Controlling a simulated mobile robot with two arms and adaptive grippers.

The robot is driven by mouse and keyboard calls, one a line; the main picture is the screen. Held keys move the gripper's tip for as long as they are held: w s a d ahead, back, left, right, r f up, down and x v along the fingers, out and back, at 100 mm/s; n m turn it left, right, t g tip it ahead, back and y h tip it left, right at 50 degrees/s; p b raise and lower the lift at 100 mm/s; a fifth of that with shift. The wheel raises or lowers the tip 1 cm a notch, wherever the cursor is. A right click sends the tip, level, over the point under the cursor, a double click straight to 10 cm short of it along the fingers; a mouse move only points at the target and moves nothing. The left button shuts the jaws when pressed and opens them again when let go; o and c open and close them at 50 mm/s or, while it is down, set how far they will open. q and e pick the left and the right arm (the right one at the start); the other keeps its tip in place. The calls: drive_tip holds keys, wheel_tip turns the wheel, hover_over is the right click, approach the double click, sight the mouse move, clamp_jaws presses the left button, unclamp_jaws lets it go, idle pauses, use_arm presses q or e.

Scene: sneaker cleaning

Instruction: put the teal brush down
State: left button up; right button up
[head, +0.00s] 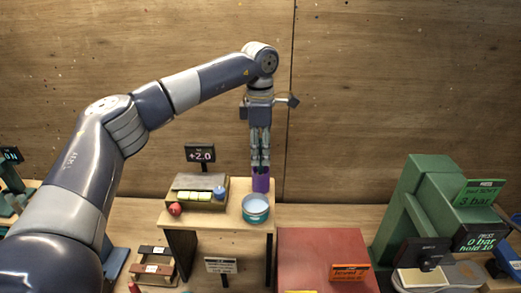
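My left gripper (261,163) points straight down above the back right of a small wooden stand (235,228). Its fingers are close together, and a purple, cup-like thing (261,182) shows right at their tips. I cannot tell whether the fingers grip it or are just in front of it or over it. I cannot make out a teal brush for certain. A round teal tub (255,215) with a pale blue inside stands on the stand just below the purple thing. My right gripper is not in view.
A tray with yellow and blue items (195,197), a red ball (174,209) and a "+2.0" display (200,154) are at the stand's left. A red box (320,250) and a tall green press (412,195) stand to the right. A wooden wall (390,80) closes the back.

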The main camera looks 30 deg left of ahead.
use_arm(q)
drive_tip(key=shift+r, duration=0.2)
wheel_tip(320, 180, up, 5)
drive_tip(key=b, duration=0.3)
drive_tip(key=shift+w, duration=0.1)
wheel_tip(320, 180, up, 6)
drive_tip(key=shift+r+b, duration=0.1)
drive_tip(key=shift+b, duration=0.25)
drive_tip(key=shift+r, duration=0.35)
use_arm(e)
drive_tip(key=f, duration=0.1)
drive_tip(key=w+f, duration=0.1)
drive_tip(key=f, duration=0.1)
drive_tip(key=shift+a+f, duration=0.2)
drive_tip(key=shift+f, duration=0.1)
